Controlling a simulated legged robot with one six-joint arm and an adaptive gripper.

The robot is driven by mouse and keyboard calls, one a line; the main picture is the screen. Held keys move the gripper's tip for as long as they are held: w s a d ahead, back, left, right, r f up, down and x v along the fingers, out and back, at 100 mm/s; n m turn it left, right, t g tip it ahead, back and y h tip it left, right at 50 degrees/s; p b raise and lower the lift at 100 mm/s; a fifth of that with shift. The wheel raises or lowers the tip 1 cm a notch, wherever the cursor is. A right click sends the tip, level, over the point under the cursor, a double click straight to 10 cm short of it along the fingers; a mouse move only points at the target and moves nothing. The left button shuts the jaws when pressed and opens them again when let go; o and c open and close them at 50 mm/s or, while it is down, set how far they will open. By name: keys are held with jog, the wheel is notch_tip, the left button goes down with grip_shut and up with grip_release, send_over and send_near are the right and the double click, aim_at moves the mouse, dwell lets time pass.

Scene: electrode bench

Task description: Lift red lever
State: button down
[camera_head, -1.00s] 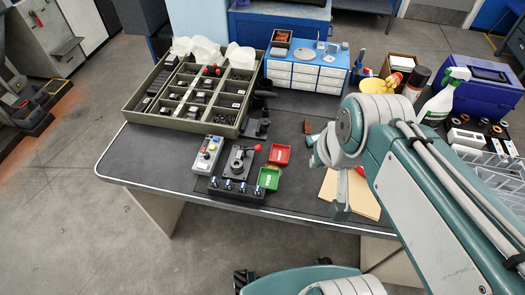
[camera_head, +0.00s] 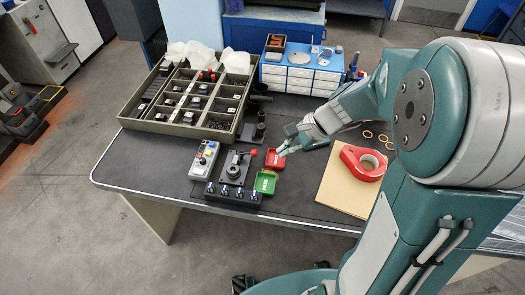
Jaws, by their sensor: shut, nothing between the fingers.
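The red lever (camera_head: 254,153) is a small red knob on a short arm. It sticks out to the right from a black fixture (camera_head: 232,178) near the bench's front edge. My gripper (camera_head: 283,151) is low over the bench, just right of the red knob and at the small red tray (camera_head: 273,165). It points left towards the lever, with a small gap between them in the picture. Its fingers look shut and hold nothing. Whether it touches the tray is too small to tell.
A green tray (camera_head: 265,183) and a grey button box (camera_head: 204,160) flank the fixture. A divided crate (camera_head: 128,118) stands behind left, a blue drawer unit (camera_head: 299,74) behind. A red tape dispenser (camera_head: 358,165) lies on brown card (camera_head: 335,192) at right. My arm hides the bench's right side.

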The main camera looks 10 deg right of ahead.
jog(key=w+d+f+m+t+y, duration=0.1)
jog(key=w+f+m, duration=0.1)
jog(key=f+m, duration=0.1)
jog(key=w+d+f+m+t+y, duration=0.1)
jog(key=w+d+f+m, duration=0.1)
jog(key=f, duration=0.4)
jog(key=w+d+f+m+t+y, duration=0.1)
jog(key=w+d+f+m+y, duration=0.1)
jog(key=w+f+m, duration=0.2)
jog(key=shift+w+f+m+t, duration=0.25)
jog(key=shift+f+m+t, duration=0.1)
jog(key=shift+m, duration=0.55)
jog(key=shift+w+d+f+m, duration=0.15)
jog(key=shift+w+f+m, duration=0.05)
jog(key=shift+f+m, duration=0.25)
jog(key=x, duration=1)
jog(key=shift+r, duration=0.15)
jog(key=shift+r+h, duration=0.2)
jog(key=shift+h, duration=0.1)
